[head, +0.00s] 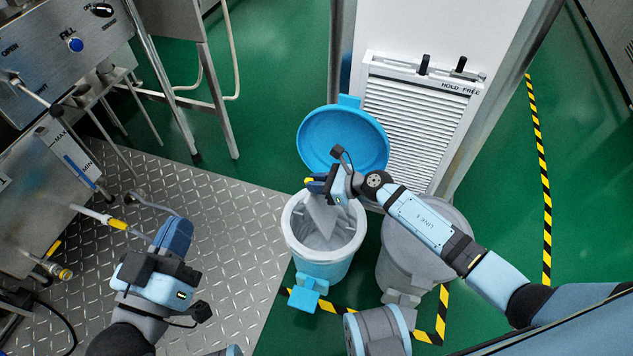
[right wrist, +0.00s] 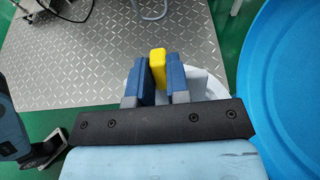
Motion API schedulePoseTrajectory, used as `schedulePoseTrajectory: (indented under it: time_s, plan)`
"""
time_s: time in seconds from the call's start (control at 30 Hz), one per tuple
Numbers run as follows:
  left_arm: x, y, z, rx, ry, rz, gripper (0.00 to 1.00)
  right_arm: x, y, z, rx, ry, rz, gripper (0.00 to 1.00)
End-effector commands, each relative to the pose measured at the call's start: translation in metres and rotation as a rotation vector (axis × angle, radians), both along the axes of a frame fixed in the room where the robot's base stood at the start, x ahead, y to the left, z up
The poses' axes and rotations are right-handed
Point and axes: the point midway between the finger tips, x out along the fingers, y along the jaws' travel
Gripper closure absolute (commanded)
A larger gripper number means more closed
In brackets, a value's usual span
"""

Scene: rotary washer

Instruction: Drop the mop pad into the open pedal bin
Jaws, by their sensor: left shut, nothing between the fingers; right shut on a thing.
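The blue pedal bin (head: 318,268) stands open, with a pale liner inside and its blue lid (head: 340,132) raised behind it. My right gripper (head: 318,186) is above the bin's mouth, shut on the mop pad (head: 321,216). The pad hangs down as a pale grey flap over the opening. In the right wrist view a yellow piece, seemingly the pad's tab (right wrist: 158,68), sits between the blue fingers. The lid also shows there (right wrist: 283,80). My left gripper (head: 174,238) is shut and empty over the metal floor plate, well left of the bin.
A grey bin with a closed lid (head: 424,262) stands right of the pedal bin, under my right forearm. A louvred white panel (head: 415,125) is behind. Steel machinery (head: 60,140) with handles and a nozzle lines the left. The checker-plate floor (head: 225,215) is mostly clear.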

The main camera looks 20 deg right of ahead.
Motion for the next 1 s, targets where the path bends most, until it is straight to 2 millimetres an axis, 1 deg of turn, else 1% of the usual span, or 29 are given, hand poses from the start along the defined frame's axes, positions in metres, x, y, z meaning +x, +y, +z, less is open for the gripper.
schedulePoseTrajectory:
  time_s: [0.03, 0.13, 0.43, 0.57, 0.67, 0.8, 1.0]
  plan:
    - [0.0, 0.0, 0.0, 0.0, 0.0, 0.0, 1.0, 0.0, 0.0, 0.0, 0.0, 0.0, 0.0, 0.77]
    - [0.0, 0.0, 0.0, 0.0, -0.001, 0.0, 1.0, 0.0, 0.0, 0.0, 0.0, 0.0, 0.0, 0.54]
    - [0.0, 0.0, 0.001, -0.001, -0.002, 0.0, 1.0, -0.001, -0.001, 0.001, -0.001, 0.001, 0.0, 0.54]
    - [0.0, 0.0, 0.006, -0.003, -0.009, 0.003, 1.0, -0.007, -0.011, 0.005, -0.002, 0.0, -0.001, 0.54]
    - [0.0, 0.001, 0.014, -0.009, -0.027, 0.008, 1.0, -0.017, -0.025, 0.012, -0.004, 0.001, 0.0, 0.54]
    - [-0.002, 0.002, 0.023, -0.029, -0.06, 0.02, 1.0, -0.034, -0.051, 0.024, -0.004, 0.001, -0.001, 0.54]
    - [-0.003, 0.003, 0.035, -0.047, -0.098, 0.03, 1.0, -0.056, -0.083, 0.038, -0.002, 0.001, -0.001, 0.54]
